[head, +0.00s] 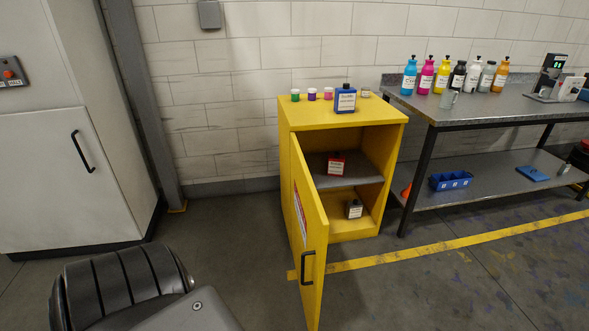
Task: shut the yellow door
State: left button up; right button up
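The yellow door (311,235) is the door of the yellow cabinet (350,114). It stands wide open, hinged at the cabinet's left front edge and swung out toward me. A dark handle (307,268) sits low on the door near its free edge. A black and grey part of my own body shows at the bottom left. Neither of my grippers is in view.
A blue bottle (345,98) and several small jars stand on the cabinet. A metal workbench (430,110) with colored bottles stands to the right. A grey cabinet (75,140) and a post (140,100) are on the left. The floor left of the door is clear.

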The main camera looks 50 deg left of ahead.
aim_at(310, 223)
jog(key=u, duration=1.45)
jog(key=i, duration=1)
jog(key=z, duration=1.2)
